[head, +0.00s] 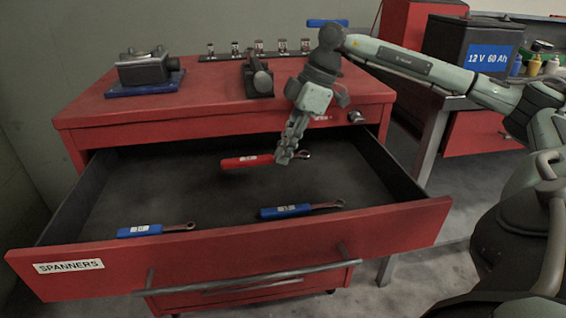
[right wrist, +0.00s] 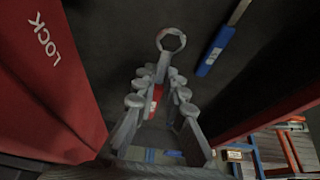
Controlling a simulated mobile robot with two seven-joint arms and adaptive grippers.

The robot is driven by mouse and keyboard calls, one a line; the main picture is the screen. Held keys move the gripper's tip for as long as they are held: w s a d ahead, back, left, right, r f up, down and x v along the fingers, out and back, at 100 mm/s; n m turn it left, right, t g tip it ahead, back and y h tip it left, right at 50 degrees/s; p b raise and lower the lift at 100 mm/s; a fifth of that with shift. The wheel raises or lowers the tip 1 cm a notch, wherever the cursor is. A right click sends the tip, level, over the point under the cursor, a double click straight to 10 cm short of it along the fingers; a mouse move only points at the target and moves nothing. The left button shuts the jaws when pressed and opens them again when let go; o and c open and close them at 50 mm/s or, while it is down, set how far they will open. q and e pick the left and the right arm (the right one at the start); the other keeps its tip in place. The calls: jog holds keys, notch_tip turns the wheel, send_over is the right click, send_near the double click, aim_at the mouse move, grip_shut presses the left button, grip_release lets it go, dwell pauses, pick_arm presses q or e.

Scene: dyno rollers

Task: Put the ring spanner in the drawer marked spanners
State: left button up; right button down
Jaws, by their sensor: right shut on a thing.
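The ring spanner, with a red handle (head: 246,161) and a grey ring end (head: 304,154), is in my right gripper (head: 284,158). The gripper is shut on it, and the spanner lies level over the back part of the open drawer marked SPANNERS (head: 395,222). How far it is above the drawer floor is hard to tell. In the right wrist view the ring end (right wrist: 171,40) sticks out past the fingertips, and part of the red handle (right wrist: 155,100) shows between the fingers. My left gripper is not in view.
Two blue-handled spanners (head: 140,230) (head: 287,211) lie near the drawer's front. The cabinet top (head: 200,95) carries a vise-like block (head: 146,68), a dark tool (head: 258,78) and several small sockets (head: 258,46). A battery (head: 470,50) stands on a bench at right.

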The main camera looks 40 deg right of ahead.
jog(key=shift+w+d+f, duration=0.1)
jog(key=shift+w+f, duration=0.1)
jog(key=shift+w, duration=0.1)
notch_tip(320, 180, down, 3)
jog(key=shift+f, duration=0.5)
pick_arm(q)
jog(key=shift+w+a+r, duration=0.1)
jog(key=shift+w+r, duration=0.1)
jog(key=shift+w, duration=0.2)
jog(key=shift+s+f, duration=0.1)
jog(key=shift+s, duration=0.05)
pick_arm(e)
jog(key=shift+f, duration=0.1)
